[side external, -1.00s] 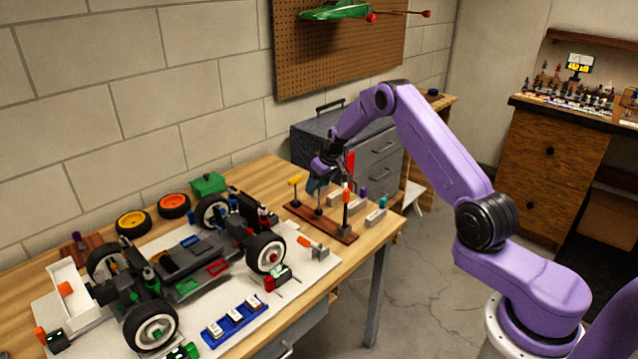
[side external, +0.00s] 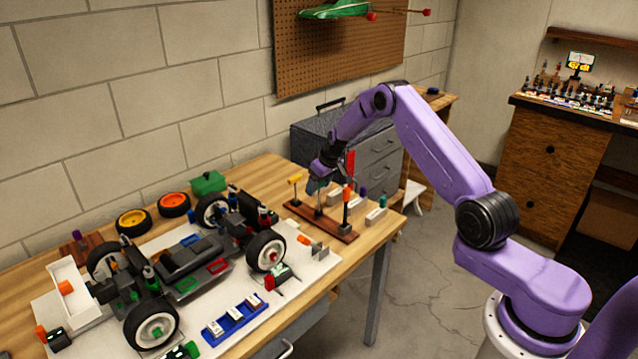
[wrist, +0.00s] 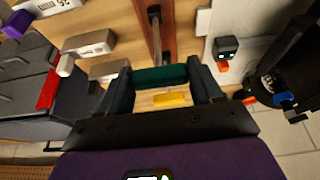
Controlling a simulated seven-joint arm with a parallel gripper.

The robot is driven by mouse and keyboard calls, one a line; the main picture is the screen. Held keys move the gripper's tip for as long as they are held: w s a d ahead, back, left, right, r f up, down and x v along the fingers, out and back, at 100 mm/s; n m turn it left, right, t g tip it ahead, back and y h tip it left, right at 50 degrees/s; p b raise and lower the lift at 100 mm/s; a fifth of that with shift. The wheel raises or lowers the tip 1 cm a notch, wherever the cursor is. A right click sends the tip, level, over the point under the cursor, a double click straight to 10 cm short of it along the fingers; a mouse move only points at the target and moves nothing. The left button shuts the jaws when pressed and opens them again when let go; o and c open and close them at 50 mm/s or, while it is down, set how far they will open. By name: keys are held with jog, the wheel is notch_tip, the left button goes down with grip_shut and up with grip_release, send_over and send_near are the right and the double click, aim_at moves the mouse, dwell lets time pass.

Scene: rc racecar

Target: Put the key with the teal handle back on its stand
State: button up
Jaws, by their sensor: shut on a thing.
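The key with the teal handle (wrist: 160,76) is between the two fingers of my gripper (wrist: 160,88) in the wrist view, with the fingers shut on the handle's ends. In the side view my gripper (side external: 318,184) is above the middle of the wooden stand (side external: 335,235), and a dark upright shaft shows below it. The handle is mostly hidden there, and I cannot tell whether the key is fully seated. The stand's board also shows in the wrist view (wrist: 178,22). A yellow-handled key (side external: 295,180) stands to the left and an orange-handled key (side external: 346,197) to the right.
The racecar chassis (side external: 190,270) lies on a white board left of the stand. Light labelled blocks (side external: 376,216) sit behind and right of the stand, near the table edge. A grey drawer chest (side external: 375,150) stands behind. A blue tray (side external: 235,322) is in front.

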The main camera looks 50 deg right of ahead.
jog(key=shift+f, duration=0.6)
jog(key=o, duration=1.2)
jog(key=shift+o, duration=0.2)
jog(key=shift+r, duration=0.1)
jog(key=v, duration=1.7)
jog(key=shift+r, duration=0.2)
jog(key=shift+s, duration=0.1)
